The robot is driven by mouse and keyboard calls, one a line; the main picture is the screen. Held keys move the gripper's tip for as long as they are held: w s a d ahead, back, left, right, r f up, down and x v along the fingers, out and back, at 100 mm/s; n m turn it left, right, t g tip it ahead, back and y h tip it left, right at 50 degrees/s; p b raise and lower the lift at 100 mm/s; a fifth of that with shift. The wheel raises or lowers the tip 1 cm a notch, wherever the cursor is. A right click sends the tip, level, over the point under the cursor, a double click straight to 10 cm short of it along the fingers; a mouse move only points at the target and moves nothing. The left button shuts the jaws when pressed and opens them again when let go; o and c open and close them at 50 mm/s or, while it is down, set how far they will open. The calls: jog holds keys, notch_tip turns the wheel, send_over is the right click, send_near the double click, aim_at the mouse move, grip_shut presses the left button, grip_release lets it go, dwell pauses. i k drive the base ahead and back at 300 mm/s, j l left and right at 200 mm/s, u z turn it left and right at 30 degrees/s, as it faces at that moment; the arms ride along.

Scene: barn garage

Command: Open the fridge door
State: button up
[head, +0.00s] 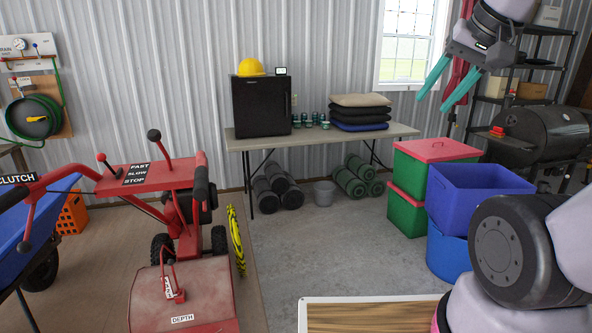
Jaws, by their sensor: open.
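The fridge (262,107) is a small black box on a folding table (335,137) against the back wall. Its front faces me and its door looks shut. A small handle or mark (293,100) shows at its right edge, too small to make out. My gripper (446,97) is at the upper right, with two teal fingers spread apart and pointing down and left. It is empty and, in the picture, well to the right of the fridge.
A yellow hard hat (251,67) and a small clock-like device (280,71) sit on the fridge. Cans (309,120) and folded cushions (360,112) stand right of it. A red machine (185,230) is at left, bins (474,197) at right. Open floor lies between.

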aim_at(261, 105)
jog(key=i, duration=4.15)
